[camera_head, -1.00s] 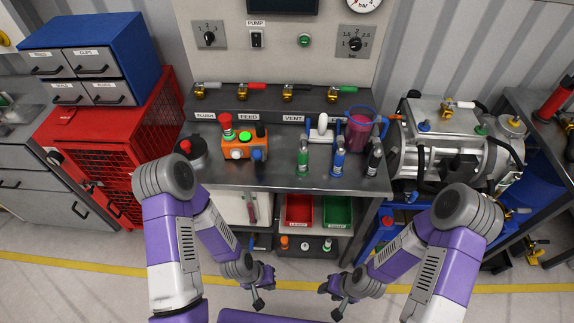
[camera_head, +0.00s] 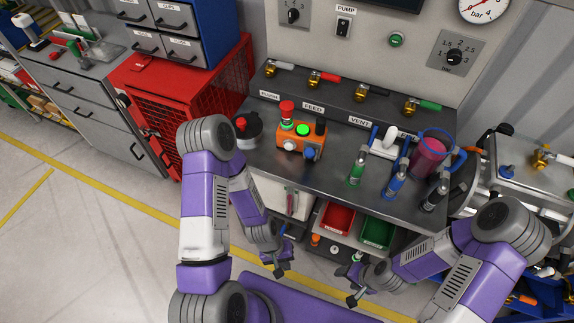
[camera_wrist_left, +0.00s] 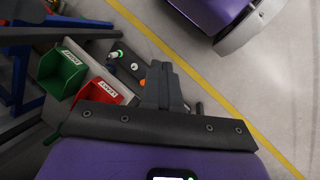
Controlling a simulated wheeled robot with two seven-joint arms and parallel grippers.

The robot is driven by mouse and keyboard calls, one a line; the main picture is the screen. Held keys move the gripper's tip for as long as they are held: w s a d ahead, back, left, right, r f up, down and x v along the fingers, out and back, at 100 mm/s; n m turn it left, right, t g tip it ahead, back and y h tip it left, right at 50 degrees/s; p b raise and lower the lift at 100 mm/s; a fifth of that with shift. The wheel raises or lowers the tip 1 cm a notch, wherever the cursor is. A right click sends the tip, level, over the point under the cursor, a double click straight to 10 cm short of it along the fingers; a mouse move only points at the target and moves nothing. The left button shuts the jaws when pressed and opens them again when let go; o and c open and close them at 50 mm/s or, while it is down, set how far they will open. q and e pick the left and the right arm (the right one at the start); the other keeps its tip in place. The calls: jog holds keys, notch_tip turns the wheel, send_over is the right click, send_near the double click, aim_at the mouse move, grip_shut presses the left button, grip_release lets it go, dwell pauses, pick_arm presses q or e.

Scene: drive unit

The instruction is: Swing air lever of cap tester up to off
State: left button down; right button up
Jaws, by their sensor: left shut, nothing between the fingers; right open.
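In the head view a row of brass valves with coloured levers lines the back ledge of the bench: white (camera_head: 282,67), red (camera_head: 325,78), black (camera_head: 370,92) and green (camera_head: 424,104). Labels below read FLUSH, FEED and VENT; another is partly hidden. No label names the cap tester, so I cannot tell which thing or lever it is. My left gripper (camera_head: 279,268) is low in front of the bench, away from the levers; its fingers are shut and empty in the left wrist view (camera_wrist_left: 165,85). My right gripper (camera_head: 349,285) is open and empty, also low before the bench.
Red (camera_head: 337,217) and green (camera_head: 377,231) bins sit below. A red cage cabinet (camera_head: 165,95) stands left. The left floor is clear.

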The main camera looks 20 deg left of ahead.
pick_arm(q)
jog(key=s+d+n+g+h+b, duration=0.1)
jog(key=s+n+g+h+b, duration=0.3)
jog(key=n, duration=0.5)
jog(key=n+t+h+b, duration=0.6)
jog(key=n+t+h, duration=0.2)
jog(key=n+t, duration=1.55)
send_near(310, 153)
jog(key=d+g, duration=0.1)
jog(key=d+n+g, duration=0.1)
jog(key=s+d+n+g, duration=0.1)
jog(key=shift+d+r+n, duration=0.25)
jog(key=w+r, duration=0.2)
jog(key=shift+w, duration=0.4)
jog(key=shift+w+r+b, duration=0.2)
jog(key=shift+w+b, duration=0.1)
jog(key=shift+w, duration=0.05)
